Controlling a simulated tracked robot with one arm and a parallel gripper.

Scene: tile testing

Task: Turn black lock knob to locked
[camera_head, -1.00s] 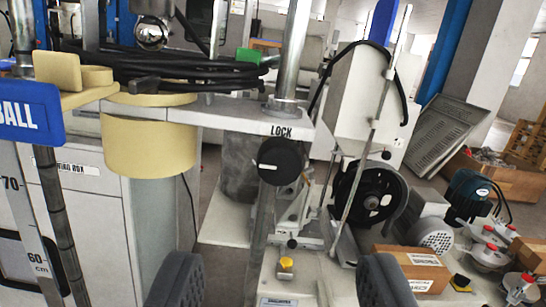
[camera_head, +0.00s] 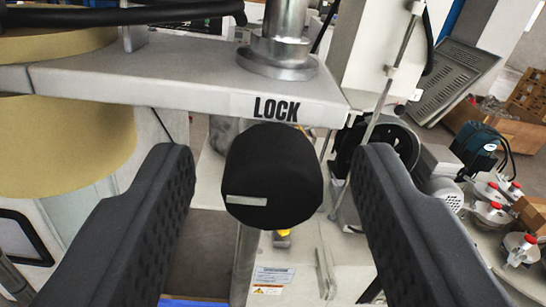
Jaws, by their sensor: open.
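The black lock knob (camera_head: 272,172) is in the middle of the view, on the front edge of a grey-white plate just under the printed word LOCK (camera_head: 276,108). A short pale mark (camera_head: 247,201) shows on the lower left of the knob's face. My gripper (camera_head: 272,180) is open, with one dark ridged finger on each side of the knob. There is a visible gap between each finger and the knob. How deep the fingertips reach beside the knob is hard to tell.
The plate (camera_head: 150,85) spans above the fingers, with a metal post (camera_head: 283,40) on it. A tan cylinder (camera_head: 60,140) stands at left. A cardboard box (camera_head: 530,215) and red-topped parts (camera_head: 520,245) lie at right.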

